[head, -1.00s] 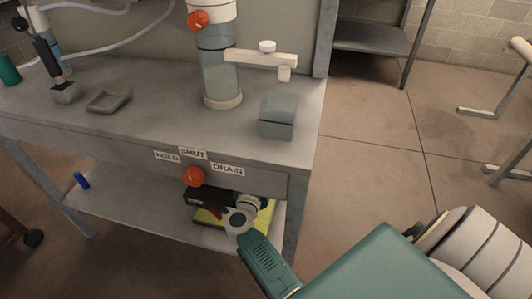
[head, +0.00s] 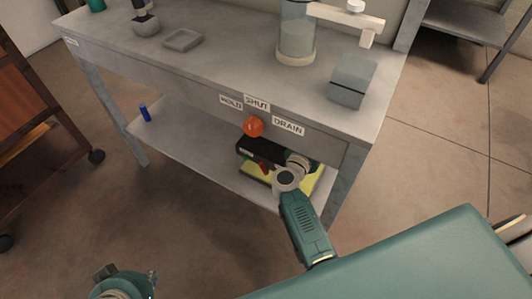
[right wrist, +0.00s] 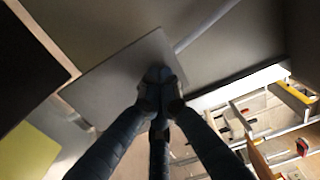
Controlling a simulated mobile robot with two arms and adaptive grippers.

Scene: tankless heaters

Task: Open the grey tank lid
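A grey box (head: 352,82) with a seam around it stands at the right end of the workbench top; its upper part looks like a closed lid, and I see no gap. My right arm reaches from the lower right to the bench front. Its black gripper (head: 262,152) is low, under the orange knob and above the lower shelf, well below the box. In the right wrist view the dark fingers (right wrist: 160,88) meet in front of a grey plate (right wrist: 115,78); contact is unclear. My left gripper (head: 122,284) is partly in view at the bottom left edge, its fingers unclear.
The workbench (head: 200,65) holds a glass cylinder (head: 297,38) and a small grey tray (head: 183,39). An orange knob (head: 253,127) sits among HOLD, SHUT and DRAIN labels. A yellow item (head: 310,187) lies on the shelf. A brown cart (head: 30,130) stands at left; floor between is clear.

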